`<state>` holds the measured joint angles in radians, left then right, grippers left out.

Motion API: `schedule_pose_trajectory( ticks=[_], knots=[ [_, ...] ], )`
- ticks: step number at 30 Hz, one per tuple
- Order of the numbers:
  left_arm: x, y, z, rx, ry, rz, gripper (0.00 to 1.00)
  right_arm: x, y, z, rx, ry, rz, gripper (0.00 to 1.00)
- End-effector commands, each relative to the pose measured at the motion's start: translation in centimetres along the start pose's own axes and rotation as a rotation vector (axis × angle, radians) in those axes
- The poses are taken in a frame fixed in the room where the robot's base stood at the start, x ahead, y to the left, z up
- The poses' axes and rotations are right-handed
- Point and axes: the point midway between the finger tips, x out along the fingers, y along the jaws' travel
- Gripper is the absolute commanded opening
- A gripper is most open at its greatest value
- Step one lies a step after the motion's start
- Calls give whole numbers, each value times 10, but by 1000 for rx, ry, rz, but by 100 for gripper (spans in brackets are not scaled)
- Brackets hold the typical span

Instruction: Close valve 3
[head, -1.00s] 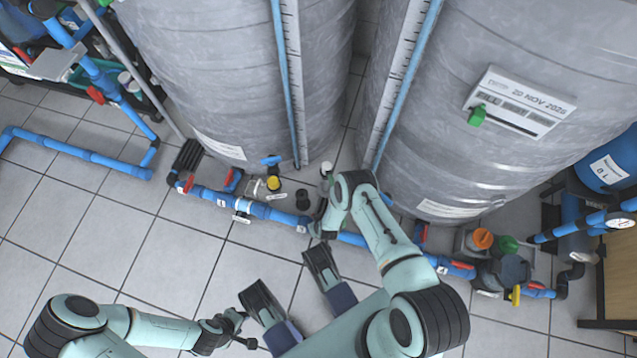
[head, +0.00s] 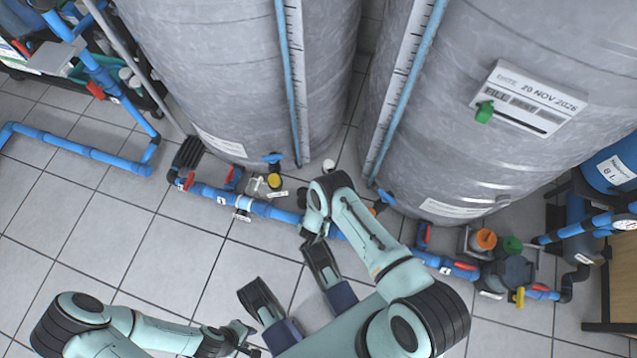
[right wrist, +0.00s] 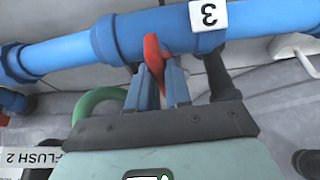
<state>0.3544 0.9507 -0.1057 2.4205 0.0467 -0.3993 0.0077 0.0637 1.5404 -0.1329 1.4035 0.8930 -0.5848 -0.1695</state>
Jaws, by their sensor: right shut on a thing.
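In the right wrist view the red handle (right wrist: 152,48) of valve 3 hangs from a blue pipe (right wrist: 60,48), beside a white label "3" (right wrist: 208,14). My right gripper (right wrist: 157,84) is shut on this handle, with a blue finger on each side. The handle stands crosswise to the pipe as far as it shows. In the head view my right wrist covers this valve and the gripper's fingers. My left gripper (head: 248,338) is at the lower left, open and empty above the floor, away from the pipes.
Two large grey tanks (head: 240,70) stand behind the floor pipe (head: 275,212). Other red-handled valves (head: 466,267) and a pump with orange and green caps (head: 512,268) lie to the right. A green hose (right wrist: 95,98) passes near the right gripper. Tiled floor is free at left.

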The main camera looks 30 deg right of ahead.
Motion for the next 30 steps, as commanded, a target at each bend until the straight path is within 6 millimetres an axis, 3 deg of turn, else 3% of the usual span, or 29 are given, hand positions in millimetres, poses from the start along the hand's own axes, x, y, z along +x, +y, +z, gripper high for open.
schedule_pose_trajectory(
  ticks=[16, 17, 18, 19, 30],
  knots=[
    [1, -1, 1, -1, -4, -1, 39, -1, -4, 0, 23, -1, 3, 0],
    [0, -1, 1, -1, -3, -1, 39, -1, -4, 0, 23, 0, 3, 22],
    [1, -1, 1, -1, -3, -1, 39, -1, -4, 0, 23, 0, 2, 35],
    [0, -1, 1, -1, -3, -1, 39, -1, -4, 0, 23, 0, 3, 39],
    [-2, 2, -2, 3, 10, 4, 39, -6, -2, 0, 22, 0, 7, 39]
  ],
)
